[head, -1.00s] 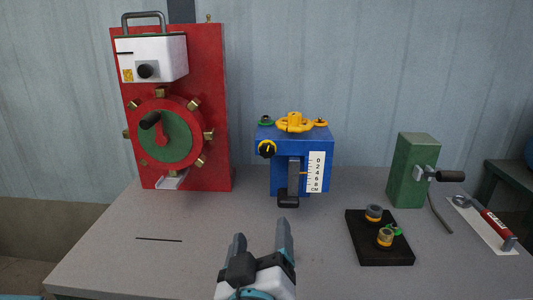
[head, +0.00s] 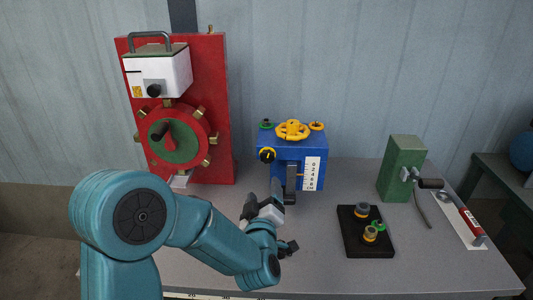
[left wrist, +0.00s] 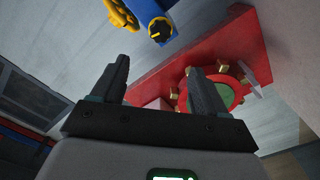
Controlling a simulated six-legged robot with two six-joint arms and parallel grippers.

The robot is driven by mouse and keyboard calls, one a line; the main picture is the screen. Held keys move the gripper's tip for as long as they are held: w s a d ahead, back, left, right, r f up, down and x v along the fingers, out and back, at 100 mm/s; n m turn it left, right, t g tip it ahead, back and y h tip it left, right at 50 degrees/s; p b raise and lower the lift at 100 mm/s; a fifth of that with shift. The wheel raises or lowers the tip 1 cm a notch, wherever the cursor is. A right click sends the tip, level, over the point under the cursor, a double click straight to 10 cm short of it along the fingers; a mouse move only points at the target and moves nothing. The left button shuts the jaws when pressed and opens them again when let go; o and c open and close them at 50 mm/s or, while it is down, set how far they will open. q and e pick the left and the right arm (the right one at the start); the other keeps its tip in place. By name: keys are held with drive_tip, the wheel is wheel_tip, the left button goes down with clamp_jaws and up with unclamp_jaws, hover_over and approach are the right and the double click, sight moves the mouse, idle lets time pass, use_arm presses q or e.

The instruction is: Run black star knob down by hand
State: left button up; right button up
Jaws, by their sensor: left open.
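A black knob with a yellow mark (head: 267,155) sits on the left front of the blue box (head: 312,147); I take it for the star knob, though its outline is small. It also shows in the left wrist view (left wrist: 160,29), near the top. My left gripper (head: 262,196) is open and empty, below the knob and in front of the blue box, apart from both. In the left wrist view its two fingers (left wrist: 158,66) stand apart with nothing between them. My right gripper is not in view.
A yellow handwheel (head: 292,129) tops the blue box, beside a scale and a black lever. A red panel (head: 208,75) with a round dial stands left. A black tray (head: 352,240) and a green block (head: 402,168) stand right.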

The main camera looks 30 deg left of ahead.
sight(267, 158)
use_arm(q)
drive_tip(key=p+x, duration=0.3)
drive_tip(key=x, duration=1.1)
drive_tip(key=shift+w+a, duration=0.1)
drive_tip(key=shift+w, duration=0.3)
drive_tip(key=shift+c, duration=0.4)
drive_tip(key=c, duration=1)
drive_tip(key=m+b, duration=0.2)
drive_tip(key=shift+f+b, duration=0.3)
drive_tip(key=shift+r+m+b, duration=0.15)
drive_tip(key=shift+m+b, duration=0.4)
drive_tip(key=shift+m, duration=0.65)
drive_tip(key=shift+r+m, duration=0.15)
drive_tip(key=shift+m, duration=0.45)
